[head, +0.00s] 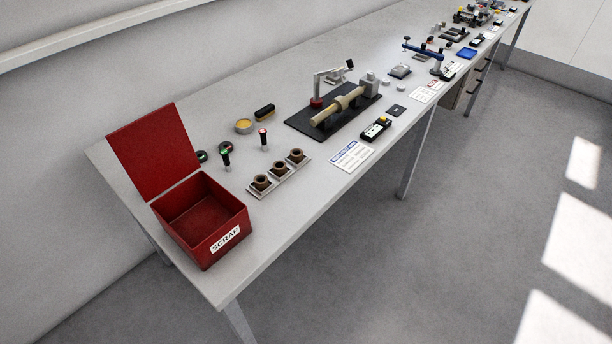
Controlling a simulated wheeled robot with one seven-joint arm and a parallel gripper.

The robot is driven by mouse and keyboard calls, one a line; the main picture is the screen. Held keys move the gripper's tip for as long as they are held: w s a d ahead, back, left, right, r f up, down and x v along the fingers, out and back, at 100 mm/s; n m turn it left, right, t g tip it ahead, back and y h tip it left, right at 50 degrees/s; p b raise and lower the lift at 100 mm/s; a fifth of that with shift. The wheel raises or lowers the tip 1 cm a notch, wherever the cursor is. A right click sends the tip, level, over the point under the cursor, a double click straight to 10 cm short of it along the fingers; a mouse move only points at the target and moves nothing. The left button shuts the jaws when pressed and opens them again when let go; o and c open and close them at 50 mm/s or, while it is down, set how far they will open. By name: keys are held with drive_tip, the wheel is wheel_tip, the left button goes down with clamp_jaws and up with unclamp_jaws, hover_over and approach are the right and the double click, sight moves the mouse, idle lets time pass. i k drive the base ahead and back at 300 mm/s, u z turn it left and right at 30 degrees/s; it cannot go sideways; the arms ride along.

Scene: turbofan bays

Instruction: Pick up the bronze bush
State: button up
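Three brown, hollow, flanged pieces that look like bronze bushes stand upright in a row on a pale grey tray (283,178) near the front edge of the bench. The nearest bush (261,183) is at the left end, the middle bush (279,170) is beside it, and the far bush (297,156) is at the right end. Nothing covers them. They look alike, and I cannot tell which one the task means. My gripper is not in view.
An open red scrap box (205,243) stands at the bench's left end. Gauges with green and red tops (226,160), (264,141) stand behind the tray. A black plate (297,124) with a clamp fixture lies farther right. A printed card (352,156) lies right of the tray.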

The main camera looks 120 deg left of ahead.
sight(279, 167)
drive_tip(key=u, duration=3.05)
drive_tip(key=i, duration=2.7)
drive_tip(key=u, duration=2.9)
drive_tip(key=i, duration=0.45)
drive_tip(key=z, duration=0.1)
